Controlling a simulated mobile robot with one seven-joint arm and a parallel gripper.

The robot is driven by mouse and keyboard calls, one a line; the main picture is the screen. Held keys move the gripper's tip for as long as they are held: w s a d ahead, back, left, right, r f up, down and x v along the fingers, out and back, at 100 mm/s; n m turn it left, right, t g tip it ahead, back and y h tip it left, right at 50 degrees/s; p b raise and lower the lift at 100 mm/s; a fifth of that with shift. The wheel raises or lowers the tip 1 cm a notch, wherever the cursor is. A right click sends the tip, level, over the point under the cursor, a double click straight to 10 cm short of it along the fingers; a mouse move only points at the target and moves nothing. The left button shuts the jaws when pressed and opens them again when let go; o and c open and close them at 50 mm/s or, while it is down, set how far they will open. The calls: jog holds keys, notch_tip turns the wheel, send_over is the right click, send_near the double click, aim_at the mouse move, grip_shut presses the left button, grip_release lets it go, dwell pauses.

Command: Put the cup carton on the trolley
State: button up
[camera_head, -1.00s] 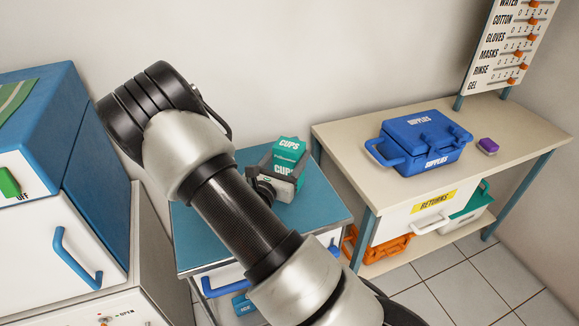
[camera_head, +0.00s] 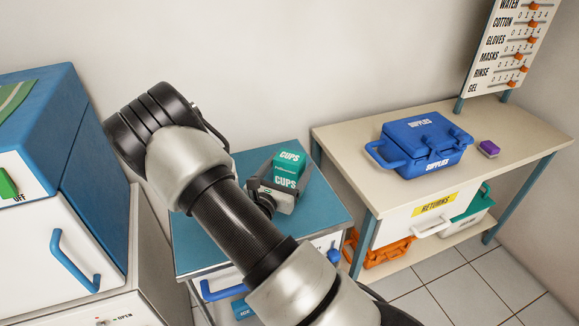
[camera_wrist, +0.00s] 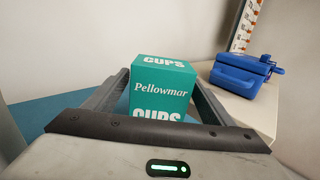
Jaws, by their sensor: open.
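The teal cup carton (camera_head: 291,160), with white CUPS lettering, is over the blue top of the trolley (camera_head: 208,252), near its back right. It looks upright, but my gripper hides its base, so contact with the top cannot be seen. My gripper (camera_head: 284,174) is around the carton with its jaws open, one finger on each side. The wrist view shows the carton (camera_wrist: 161,90) between the two grey fingers (camera_wrist: 160,84); narrow gaps or light contact there are hard to tell.
A beige bench (camera_head: 340,138) stands to the right, carrying a blue supplies case (camera_head: 425,146) and a small purple item (camera_head: 489,148). A blue and white cabinet (camera_head: 75,150) stands at left. The trolley's left top is bare. The wall is close behind.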

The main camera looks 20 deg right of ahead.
jog(key=v, duration=1.2)
jog(key=s+d+r+m+g+y, duration=0.1)
jog(key=s+d+r+m+g, duration=0.3)
jog(key=s+r+m+g, duration=0.35)
jog(key=s+d+r+m+g+y, duration=0.2)
jog(key=s+d+r+m+g, duration=0.3)
jog(key=s+m, duration=0.4)
jog(key=s+a+r+m+t+y, duration=0.3)
jog(key=a+r+m+t+y, duration=0.2)
jog(key=a+r+m+y, duration=0.4)
jog(key=a+m, duration=0.1)
jog(key=a, duration=0.1)
jog(key=shift+a+r+y+p, duration=0.3)
jog(key=shift+r+y, duration=0.1)
jog(key=shift+d+m, duration=0.1)
jog(key=shift+m, duration=0.15)
